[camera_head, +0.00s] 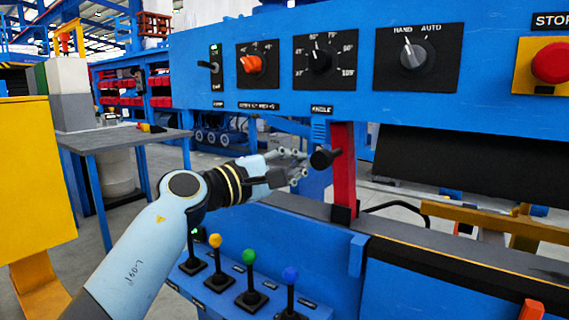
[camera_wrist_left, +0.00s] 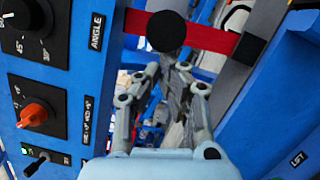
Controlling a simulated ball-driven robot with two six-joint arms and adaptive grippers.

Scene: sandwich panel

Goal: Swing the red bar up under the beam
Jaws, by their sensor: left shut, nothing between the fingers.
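The red bar (camera_head: 342,170) stands upright between the underside of the blue beam (camera_head: 370,75) and a black bracket (camera_head: 341,214) on the lower rail. Its top end is at or behind the beam's lower edge. A round black knob (camera_head: 322,159) sticks out from the bar on its left. My left gripper (camera_head: 303,165) is shut and empty beside the knob; I cannot tell whether it touches. In the left wrist view the bar (camera_wrist_left: 210,38) runs sideways, and the knob (camera_wrist_left: 166,31) lies just beyond the fingertips (camera_wrist_left: 168,69). My right gripper is not in view.
The beam carries dials, a switch and a red stop button (camera_head: 551,63). Below my left arm, levers with coloured knobs, such as the green one (camera_head: 249,256), stand on a blue ledge. A yellow cabinet (camera_head: 35,190) stands at the left. A dark roller (camera_head: 465,165) lies right of the bar.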

